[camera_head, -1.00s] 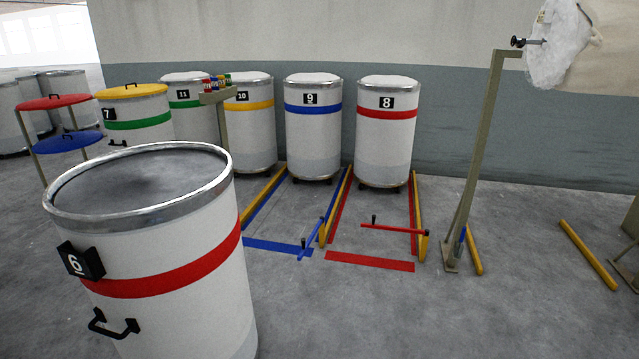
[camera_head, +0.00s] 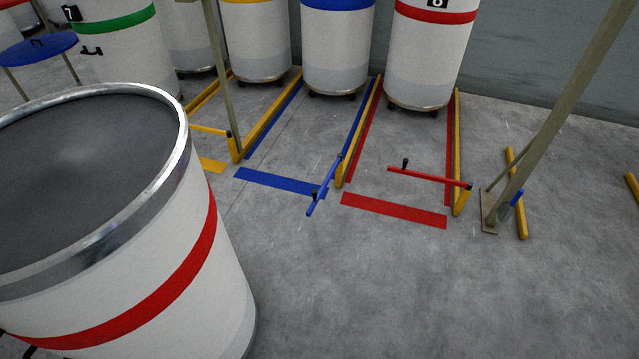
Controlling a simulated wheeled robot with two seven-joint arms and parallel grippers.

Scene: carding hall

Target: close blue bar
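The blue bar (camera_head: 325,186) is attached at the front end of the yellow rail (camera_head: 358,132) between the blue and red lanes. It points forward out of the blue lane, towards me, so the lane's front is not spanned by it. A small black knob (camera_head: 314,196) stands on it near its free end. The blue floor strip (camera_head: 278,182) marks the front of that lane, and the blue-banded can (camera_head: 336,45) stands at its back. Neither of my grippers shows in the head view.
A large red-banded can (camera_head: 130,250) fills the left foreground. The red bar (camera_head: 430,177) spans most of the red lane, right of the blue bar. A post with a foot (camera_head: 489,212) stands farther right.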

